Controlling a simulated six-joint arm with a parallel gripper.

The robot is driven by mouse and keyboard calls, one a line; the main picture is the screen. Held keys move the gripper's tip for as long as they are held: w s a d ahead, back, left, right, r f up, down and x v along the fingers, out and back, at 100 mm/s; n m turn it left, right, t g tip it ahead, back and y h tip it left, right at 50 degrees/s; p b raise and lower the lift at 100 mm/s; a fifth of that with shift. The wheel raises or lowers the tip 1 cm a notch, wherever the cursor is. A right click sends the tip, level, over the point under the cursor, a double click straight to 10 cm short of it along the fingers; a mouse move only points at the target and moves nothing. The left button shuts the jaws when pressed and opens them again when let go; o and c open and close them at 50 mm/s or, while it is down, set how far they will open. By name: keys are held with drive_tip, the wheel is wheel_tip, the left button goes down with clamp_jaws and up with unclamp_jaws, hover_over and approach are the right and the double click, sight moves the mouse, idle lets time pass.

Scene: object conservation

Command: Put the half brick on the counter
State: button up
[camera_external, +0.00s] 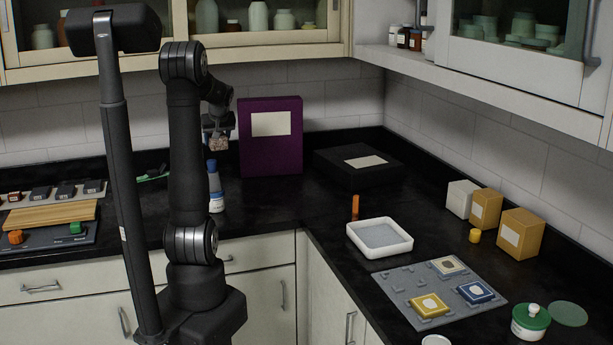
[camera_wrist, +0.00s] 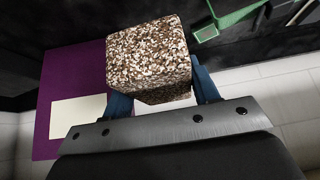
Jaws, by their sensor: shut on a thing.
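The half brick (camera_wrist: 148,56) is a speckled brown-and-white block, large in the wrist view. My gripper (camera_wrist: 158,90) has its two blue fingers on either side of it and is shut on it. In the external view the brick (camera_external: 218,144) shows small at the tip of my gripper (camera_external: 217,138), held up in the air in front of the back wall, left of a purple box. The black counter (camera_external: 275,210) lies below it, and the brick is clear of the counter.
A blue-capped bottle (camera_external: 216,200) stands below my gripper. The purple box (camera_external: 271,160) and a flat black box (camera_external: 358,164) stand at the back. A white tray (camera_external: 405,245), a grey board (camera_external: 400,290) and several yellow boxes occupy the right counter. Counter before the purple box is clear.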

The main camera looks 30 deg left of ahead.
drive_tip(key=s+a+f+n+g+y, duration=0.1)
drive_tip(key=s+a+n, duration=0.1)
drive_tip(key=s+a, duration=0.35)
drive_tip(key=s+a+f+n+g, duration=0.1)
drive_tip(key=s+a, duration=0.1)
drive_tip(key=s, duration=0.6)
drive_tip(key=s+d+f+m+t+h, duration=0.1)
drive_tip(key=s+d+f+m+t, duration=0.15)
drive_tip(key=d+f, duration=0.35)
drive_tip(key=shift+m+g, duration=0.25)
drive_tip(key=shift+m, duration=0.2)
drive_tip(key=s+a+f, duration=0.1)
drive_tip(key=a+f, duration=0.1)
drive_tip(key=a, duration=0.2)
drive_tip(key=s+a+f, duration=0.1)
drive_tip(key=a+f, duration=0.1)
drive_tip(key=a, duration=0.1)
drive_tip(key=s+a+f, duration=0.2)
drive_tip(key=a+f, duration=0.1)
drive_tip(key=a, duration=0.1)
drive_tip(key=shift+a+f, duration=0.1)
drive_tip(key=shift+a, duration=0.2)
drive_tip(key=shift+s+f, duration=0.1)
drive_tip(key=shift+f, duration=1.95)
drive_tip(key=shift+f, duration=0.15)
drive_tip(key=o, duration=1.4)
drive_tip(key=shift+c, duration=0.2)
